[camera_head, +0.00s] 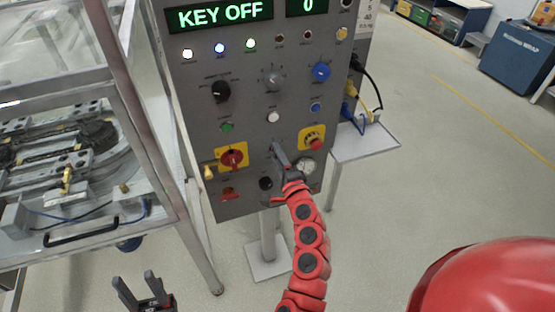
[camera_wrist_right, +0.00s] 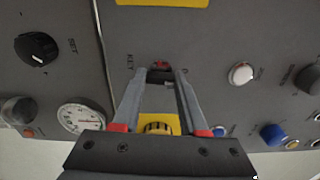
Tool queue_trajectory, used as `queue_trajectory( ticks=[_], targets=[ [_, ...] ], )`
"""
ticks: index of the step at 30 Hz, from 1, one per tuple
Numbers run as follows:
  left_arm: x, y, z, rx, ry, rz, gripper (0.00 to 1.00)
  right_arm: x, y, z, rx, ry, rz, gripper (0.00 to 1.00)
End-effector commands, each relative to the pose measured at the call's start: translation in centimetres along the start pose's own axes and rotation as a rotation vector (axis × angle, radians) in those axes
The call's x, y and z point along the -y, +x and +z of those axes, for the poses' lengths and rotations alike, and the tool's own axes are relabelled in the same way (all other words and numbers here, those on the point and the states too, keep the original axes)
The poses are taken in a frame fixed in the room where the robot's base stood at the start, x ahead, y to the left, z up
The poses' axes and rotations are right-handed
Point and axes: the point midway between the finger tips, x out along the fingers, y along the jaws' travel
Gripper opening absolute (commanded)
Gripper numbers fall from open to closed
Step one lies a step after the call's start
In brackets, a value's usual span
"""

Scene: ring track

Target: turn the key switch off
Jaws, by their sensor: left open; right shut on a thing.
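The grey control panel (camera_head: 245,100) stands ahead in the head view. Its green display (camera_head: 219,14) reads KEY OFF. My right gripper (camera_head: 278,150) reaches up to the lower middle of the panel and covers the key switch there. In the right wrist view, the key switch (camera_wrist_right: 160,73) is a small dark and red piece beside a KEY label, between the fingertips. My right gripper (camera_wrist_right: 160,80) is shut on it; the key's exact angle is hard to tell. My left gripper (camera_head: 138,284) is open and empty, low at the left, away from the panel.
A red rotary handle (camera_head: 232,158) on a yellow plate and a red emergency button (camera_head: 313,140) flank the right gripper. A gauge (camera_wrist_right: 82,117) is close by. A glazed machine frame (camera_head: 85,130) stands left; a small shelf (camera_head: 365,140) juts out right.

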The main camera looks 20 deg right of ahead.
Motion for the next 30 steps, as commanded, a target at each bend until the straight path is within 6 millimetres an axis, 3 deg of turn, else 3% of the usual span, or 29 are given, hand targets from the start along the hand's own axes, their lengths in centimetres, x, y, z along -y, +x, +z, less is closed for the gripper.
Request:
queue_trajectory(
  ticks=[21,22,26,30],
  targets=[
    [-0.03,-0.61,0.11,0.000,0.000,0.000,0.50,-0.16,0.00,0.09,0.002,-0.078,0.004,0.00],
    [-0.03,-0.61,0.11,0.000,0.000,0.000,0.50,-0.17,0.00,0.09,0.002,-0.078,0.004,0.46],
    [-0.03,-0.61,0.11,0.000,0.000,0.000,0.50,-0.13,0.00,0.07,0.002,-0.077,0.003,0.69],
    [-0.03,-0.60,0.10,0.000,0.000,0.000,0.50,-0.09,0.00,0.06,0.002,-0.076,0.002,0.72]
  ],
)
